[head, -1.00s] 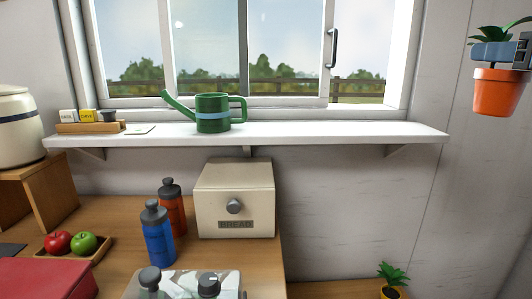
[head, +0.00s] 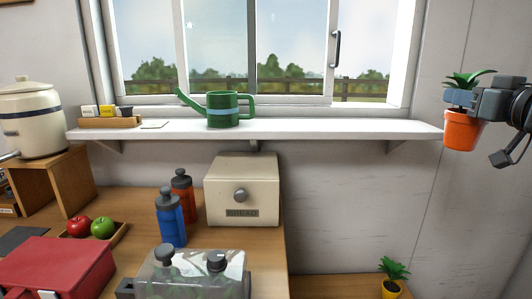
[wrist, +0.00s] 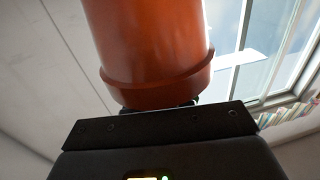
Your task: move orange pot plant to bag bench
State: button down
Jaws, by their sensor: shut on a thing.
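The orange pot plant (head: 463,132) is a terracotta-orange pot with green spiky leaves, at the upper right of the head view. My gripper (head: 460,98) comes in from the right and is shut on the pot near its rim. The pot hangs upright in the air, just right of the white window shelf's end. In the wrist view the orange pot (wrist: 150,45) fills the upper middle, above the dark gripper body (wrist: 160,130). The fingertips are mostly hidden there. I cannot make out a bag bench for certain.
A white window shelf (head: 310,128) holds a green watering can (head: 222,110). Below are a bread box (head: 241,188), a blue bottle (head: 170,220), a red box (head: 60,268) and a clear-lidded case (head: 195,275). A small plant in a yellow pot (head: 391,289) stands low at right.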

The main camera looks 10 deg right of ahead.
jog(key=w+a+f+m+h, duration=0.1)
jog(key=a+f, duration=0.3)
jog(key=f, duration=0.6)
jog(key=w+a+f+h, duration=0.1)
jog(key=w+a+f, duration=0.15)
jog(key=f, duration=0.85)
jog(key=w+a+f+m, duration=0.1)
jog(key=a+f, duration=0.4)
jog(key=f, duration=0.5)
jog(key=s+a+f+n+y, duration=0.1)
jog(key=s+a+f, duration=0.6)
jog(key=f, duration=0.5)
jog(key=s+a+f+n+y, duration=0.1)
jog(key=s+a+f+y, duration=0.1)
jog(key=s+a+f, duration=0.5)
notch_tip(320, 180, down, 5)
jog(key=shift+s+a+r+n, duration=0.15)
jog(key=shift+s+a+n, duration=0.2)
jog(key=shift+s, duration=0.9)
